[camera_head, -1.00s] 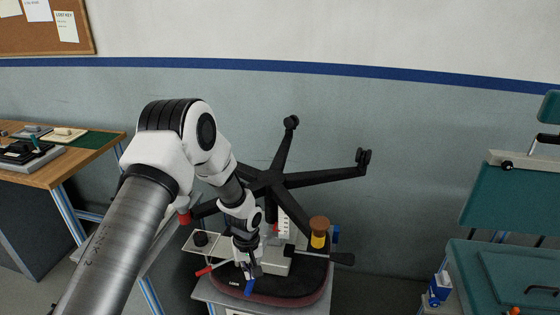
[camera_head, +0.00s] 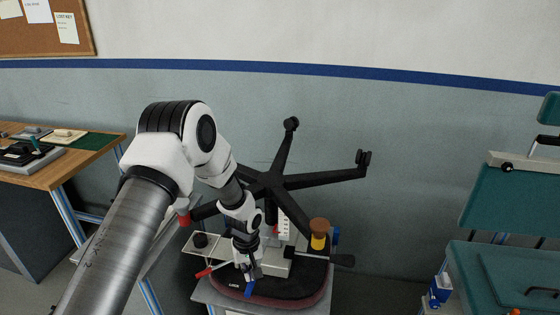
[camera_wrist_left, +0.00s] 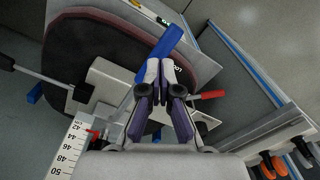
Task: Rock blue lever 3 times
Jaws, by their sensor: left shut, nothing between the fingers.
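The blue lever (camera_head: 249,288) sticks out at the front edge of the upturned chair seat, below my left gripper (camera_head: 248,272). In the left wrist view the blue lever (camera_wrist_left: 166,42) slants from upper right down behind the fingertips of my left gripper (camera_wrist_left: 160,66). The fingers are shut with nothing between them. They overlap the lever in the picture; I cannot tell whether they touch it. Part of the lever is hidden behind the fingers. My right gripper is in neither view.
A red-tipped lever (camera_wrist_left: 208,95) is close beside the fingers. A black-handled lever (camera_head: 342,259) sticks out right of the seat (camera_head: 290,298). A numbered scale (camera_wrist_left: 68,148) stands near the mechanism. The five-armed chair base (camera_head: 272,182) rises behind. A wooden bench (camera_head: 60,172) is at left.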

